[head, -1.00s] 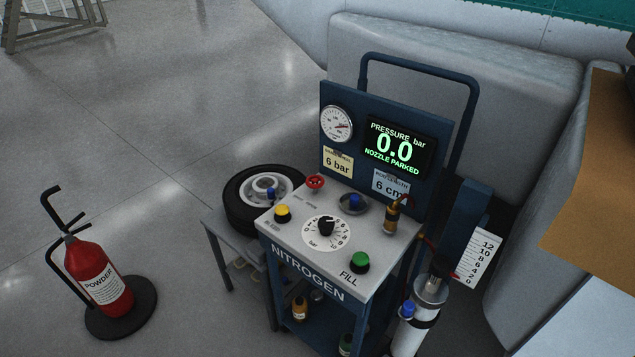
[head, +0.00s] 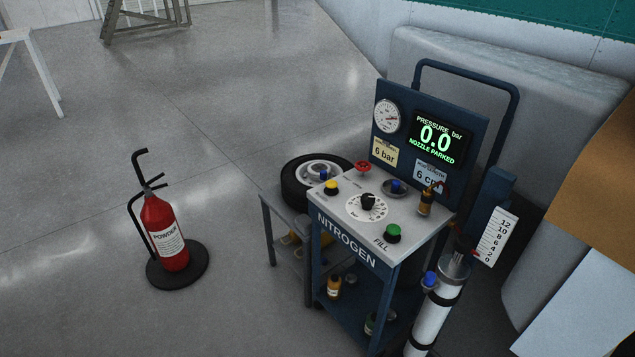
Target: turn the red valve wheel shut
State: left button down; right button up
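The small red valve wheel (head: 363,167) sits at the back left of the grey top of the nitrogen cart (head: 350,212), just below the upright blue panel. The frame does not show whether the valve is open or shut. The display (head: 438,138) reads 0.0 bar and "NOZZLE PARKED". The round gauge (head: 387,116) is at the panel's upper left. Neither of my grippers is in view.
A red powder extinguisher (head: 167,235) stands on a black base to the left. A wheel with a black tyre (head: 297,183) lies on a low table beside the cart. A white cylinder (head: 434,310) stands at the cart's right. The floor at left is mostly clear.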

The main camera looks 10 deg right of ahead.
aim_at(362, 164)
jog(key=u, duration=3.45)
jog(key=i, duration=0.2)
jog(key=z, duration=2.55)
jog(key=i, duration=1.75)
jog(key=z, duration=1.45)
jog(key=i, duration=0.7)
jog(key=z, duration=0.55)
